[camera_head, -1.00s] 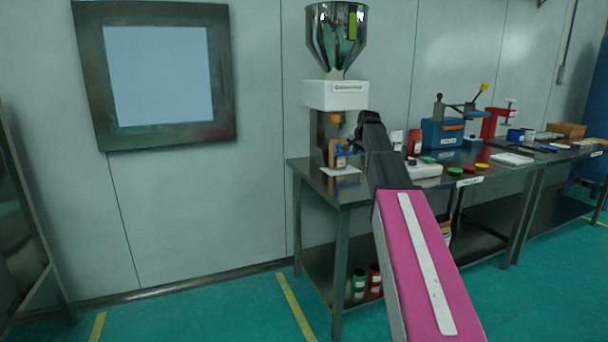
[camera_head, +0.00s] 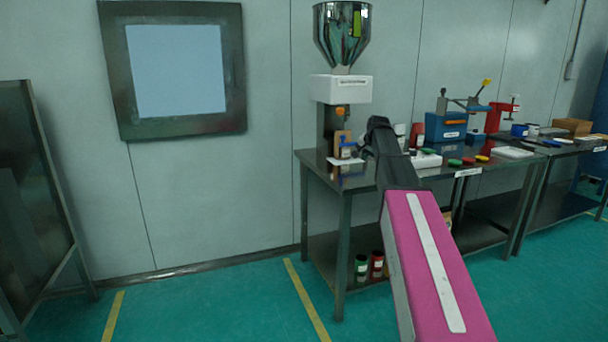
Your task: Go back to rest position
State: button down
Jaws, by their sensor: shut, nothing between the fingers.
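My arm, with a pink link and dark wrist, reaches from the lower right toward the front of the steel table (camera_head: 345,200). The dark end of my gripper (camera_head: 364,152) shows just left of the wrist, small and partly hidden by the arm. It looks shut, with nothing seen in it.
On the table are a blue press (camera_head: 446,128), a red stand (camera_head: 497,118), coloured lids (camera_head: 468,160) and a white tray (camera_head: 513,152). Red and green jars (camera_head: 362,267) stand on the lower shelf. A dark metal frame (camera_head: 35,180) stands left. The green floor (camera_head: 215,305) between is clear.

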jog(key=s+a+f+n+g, duration=0.2)
jog(key=s+f, duration=0.7)
jog(key=f, duration=0.3)
jog(key=s+a+f+n+g, duration=0.1)
jog(key=s+a+f, duration=0.1)
jog(key=s+f, duration=0.85)
jog(key=s+a+f+n+g, duration=0.1)
jog(key=s+f+n+g, duration=0.1)
jog(key=s+f, duration=0.6)
jog(key=s+a+f+n+g+h, duration=0.1)
jog(key=s+f, duration=0.7)
jog(key=s, duration=0.3)
jog(key=shift+a+n+g, duration=0.3)
jog(key=shift+n+g, duration=0.1)
